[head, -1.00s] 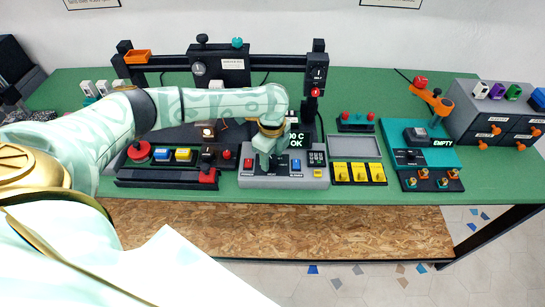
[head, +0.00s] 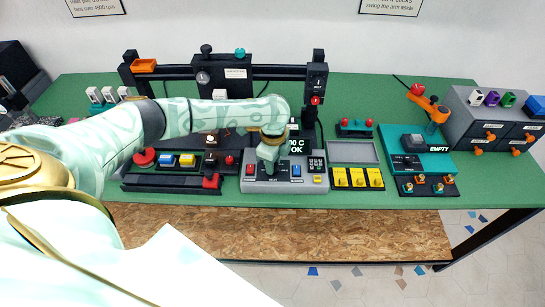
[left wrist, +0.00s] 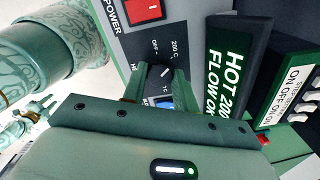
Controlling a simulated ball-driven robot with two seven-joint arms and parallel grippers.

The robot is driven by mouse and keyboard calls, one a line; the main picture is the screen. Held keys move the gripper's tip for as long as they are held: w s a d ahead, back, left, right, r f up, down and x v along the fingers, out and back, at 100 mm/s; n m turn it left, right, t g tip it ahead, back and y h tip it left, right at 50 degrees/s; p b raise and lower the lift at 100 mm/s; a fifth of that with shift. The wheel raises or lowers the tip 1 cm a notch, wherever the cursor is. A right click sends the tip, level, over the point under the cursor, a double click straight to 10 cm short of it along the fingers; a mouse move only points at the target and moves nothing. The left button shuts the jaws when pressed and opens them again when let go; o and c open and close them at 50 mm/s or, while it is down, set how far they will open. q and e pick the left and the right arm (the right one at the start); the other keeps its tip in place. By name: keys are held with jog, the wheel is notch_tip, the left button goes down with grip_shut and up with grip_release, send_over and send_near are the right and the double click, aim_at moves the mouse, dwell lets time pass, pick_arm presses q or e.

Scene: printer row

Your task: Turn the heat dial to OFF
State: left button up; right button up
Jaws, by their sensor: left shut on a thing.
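The heat dial (left wrist: 160,76) is a dark round knob on a grey control panel (left wrist: 185,20), with OFF and 200 C marked beside it. A white pointer mark shows on the dial, but its exact setting is hard to read. My left gripper (head: 267,165) reaches down onto the panel. In the left wrist view its fingers (left wrist: 157,88) stand on either side of the dial and are shut on it. In the head view the gripper hides the dial. My right gripper is in neither view.
A display (left wrist: 225,75) beside the dial reads HOT 200 and FLOW OK, partly cut off. A red POWER button (head: 250,169) and a blue button (head: 296,170) flank the gripper. Yellow switches (head: 357,177) stand to the right. A dark gantry frame (head: 285,72) rises behind.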

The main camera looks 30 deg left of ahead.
pick_arm(q)
jog(key=n+p, duration=0.1)
jog(key=p, duration=0.1)
jog(key=n+p, duration=0.4)
jog(key=p, duration=0.1)
jog(key=shift+r, duration=0.25)
jog(key=n+p, duration=0.2)
jog(key=shift+f+n, duration=0.1)
jog(key=shift+n, duration=0.3)
jog(key=shift+f+n+p, duration=0.1)
jog(key=shift+n+p, duration=0.7)
jog(key=shift+n, duration=0.6)
jog(key=o, duration=1)
